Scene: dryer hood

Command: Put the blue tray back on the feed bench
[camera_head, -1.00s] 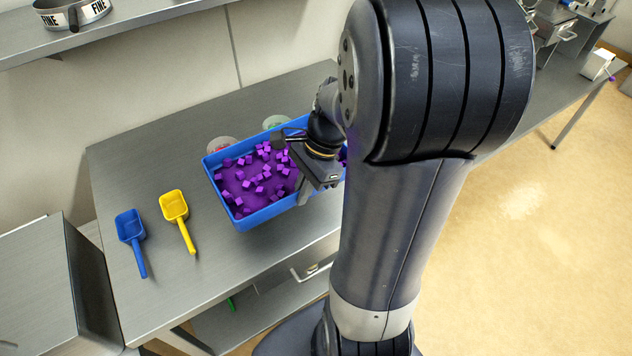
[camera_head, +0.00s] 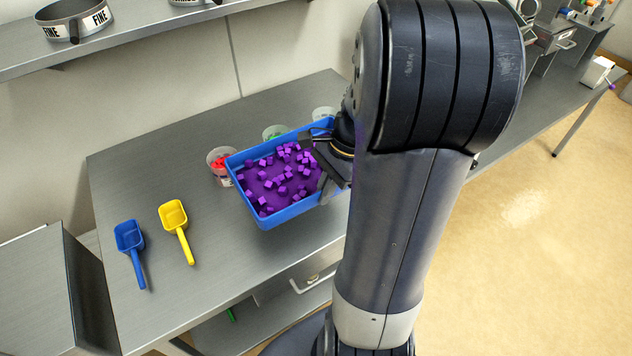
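The blue tray (camera_head: 284,216) holds many small purple cubes on a purple layer. It is over the right part of the grey metal bench (camera_head: 140,180) and looks raised, though the gap below it is hard to judge. My gripper (camera_head: 322,166) is at the tray's right side and appears shut on its wall. The fingertips and the tray's right end are partly hidden by my wrist and arm.
Cups with red (camera_head: 220,162) and green (camera_head: 275,132) contents and a pale cup (camera_head: 325,114) stand close behind the tray. A yellow scoop (camera_head: 174,216) and a blue scoop (camera_head: 130,238) lie to the left. A shelf with a sieve (camera_head: 75,20) is above.

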